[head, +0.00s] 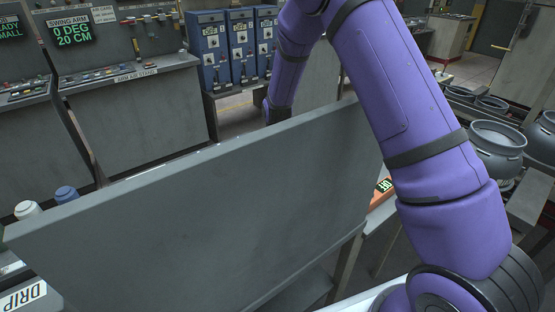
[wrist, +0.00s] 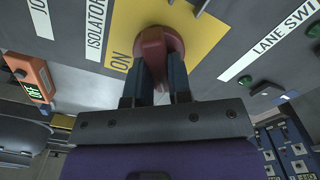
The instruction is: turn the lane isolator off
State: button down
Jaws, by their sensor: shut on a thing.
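The lane isolator is a red rotary knob (wrist: 152,42) on a yellow plate (wrist: 200,30) in the wrist view. The plate carries the word ON at its lower left, and an ISOLATOR label (wrist: 96,28) sits to its left. My gripper (wrist: 163,72) is shut on the knob's red handle, one dark finger on each side. The handle points down toward my gripper in the picture. Any OFF mark is not readable. In the head view, a grey panel (head: 215,205) hides my gripper and the knob.
In the wrist view, a LANE SWI label (wrist: 268,40) and a green button (wrist: 245,81) are to the right. An orange box with a green display (wrist: 38,88) is at left. In the head view, blue cabinets (head: 240,45) stand behind and grey cylinders (head: 497,145) at right.

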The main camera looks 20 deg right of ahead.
jog(key=shift+w+n, duration=0.1)
jog(key=shift+n, duration=0.9)
jog(key=c, duration=1)
grip_release()
jog(key=shift+c, duration=0.2)
notch_tip(320, 180, up, 11)
jog(key=shift+f, duration=0.1)
